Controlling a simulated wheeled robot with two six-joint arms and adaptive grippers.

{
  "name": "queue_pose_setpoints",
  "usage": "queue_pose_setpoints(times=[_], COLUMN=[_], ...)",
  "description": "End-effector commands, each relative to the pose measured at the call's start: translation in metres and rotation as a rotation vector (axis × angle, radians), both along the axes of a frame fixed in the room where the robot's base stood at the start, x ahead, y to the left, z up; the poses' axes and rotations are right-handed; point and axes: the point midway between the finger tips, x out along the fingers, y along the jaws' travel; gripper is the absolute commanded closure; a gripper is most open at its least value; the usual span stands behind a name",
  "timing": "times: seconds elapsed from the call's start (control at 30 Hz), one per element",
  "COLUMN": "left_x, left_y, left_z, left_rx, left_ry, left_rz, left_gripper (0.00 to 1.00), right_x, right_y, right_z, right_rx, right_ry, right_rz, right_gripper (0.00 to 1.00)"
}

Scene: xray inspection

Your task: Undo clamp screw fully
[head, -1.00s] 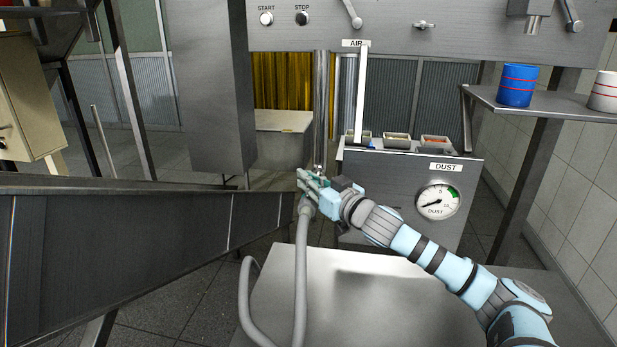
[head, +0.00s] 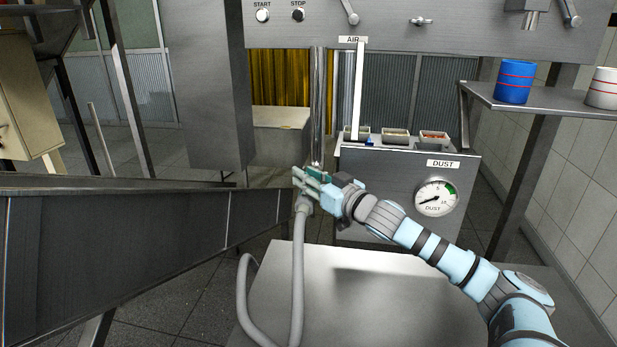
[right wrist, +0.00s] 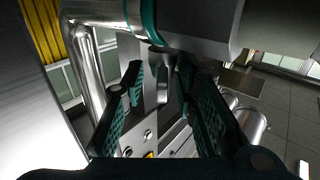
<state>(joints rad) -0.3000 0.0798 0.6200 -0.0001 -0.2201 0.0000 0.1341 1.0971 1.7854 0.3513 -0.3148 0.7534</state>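My right gripper (head: 304,180) is at the joint where a grey hose (head: 301,255) meets the vertical steel pipe (head: 318,105). In the right wrist view its two teal-padded fingers (right wrist: 160,88) are spread apart. A small flat grey piece (right wrist: 163,84), which looks like the clamp screw, stands between the fingertips, with a gap showing on both sides. A teal band (right wrist: 149,22) wraps the pipe just beyond, probably the clamp. In the head view the gripper hides most of the clamp and its screw. My left gripper is not in view.
A steel table (head: 390,290) lies below my right arm. A dark chute (head: 120,245) fills the left. The dust panel with its gauge (head: 436,198) stands behind the arm, with small trays (head: 396,136) on top. A shelf at right holds a blue cup (head: 514,82).

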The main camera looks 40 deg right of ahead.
Motion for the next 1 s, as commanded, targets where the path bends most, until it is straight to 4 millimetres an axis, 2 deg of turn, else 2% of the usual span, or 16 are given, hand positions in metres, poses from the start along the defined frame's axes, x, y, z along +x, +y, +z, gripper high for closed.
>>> queue_pose_setpoints(times=[0.17, 0.4, 0.5, 0.63, 1.0], left_x=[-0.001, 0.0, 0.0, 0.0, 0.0], left_y=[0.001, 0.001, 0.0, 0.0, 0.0], left_z=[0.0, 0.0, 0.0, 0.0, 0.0], left_rx=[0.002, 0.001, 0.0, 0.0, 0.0], left_ry=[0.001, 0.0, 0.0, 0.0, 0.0], left_rz=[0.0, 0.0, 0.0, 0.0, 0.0], left_gripper=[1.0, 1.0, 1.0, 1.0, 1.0], right_x=[0.0, -0.001, -0.001, -0.002, -0.002], right_y=[0.0, -0.002, -0.003, -0.003, -0.003], right_z=[0.012, 0.072, 0.091, 0.099, 0.099], right_rx=[0.0, 0.001, 0.003, 0.001, 0.001], right_ry=[-0.002, -0.006, -0.005, -0.001, 0.0], right_rz=[0.001, -0.002, -0.003, -0.001, -0.001], right_gripper=[0.73, 0.73, 0.73, 0.73, 0.73])
